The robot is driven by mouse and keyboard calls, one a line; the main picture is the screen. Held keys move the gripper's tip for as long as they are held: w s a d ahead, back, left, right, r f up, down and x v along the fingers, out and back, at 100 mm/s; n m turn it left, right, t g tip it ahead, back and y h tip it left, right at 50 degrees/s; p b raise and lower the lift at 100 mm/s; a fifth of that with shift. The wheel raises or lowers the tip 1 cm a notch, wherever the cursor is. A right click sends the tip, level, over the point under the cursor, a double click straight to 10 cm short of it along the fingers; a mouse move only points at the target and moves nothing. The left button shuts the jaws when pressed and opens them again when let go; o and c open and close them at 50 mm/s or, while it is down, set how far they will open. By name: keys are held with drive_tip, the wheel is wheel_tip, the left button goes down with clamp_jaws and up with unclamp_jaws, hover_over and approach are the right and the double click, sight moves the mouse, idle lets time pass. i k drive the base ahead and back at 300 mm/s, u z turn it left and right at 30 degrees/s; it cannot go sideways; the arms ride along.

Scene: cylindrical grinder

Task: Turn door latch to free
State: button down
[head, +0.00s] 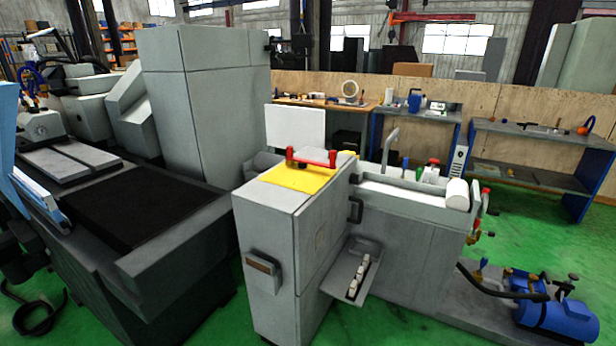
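A grey cabinet (293,235) of the grinder stands in the middle of the head view. A dark handle (355,210) is on its right side, and this may be the door latch; its turn position is too small to tell. A small grey box with a brownish face (262,268) is fixed low on the cabinet's front. My gripper is not in view.
A blue motor (557,318) with a black hose sits at lower right. A dark-topped machine bed (125,205) fills the left.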

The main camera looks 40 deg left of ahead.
sight(353, 180)
drive_tip(key=u, duration=0.8)
drive_tip(key=i, duration=1.05)
drive_tip(key=u, duration=0.45)
drive_tip(key=i, duration=1.5)
drive_tip(key=u, duration=0.35)
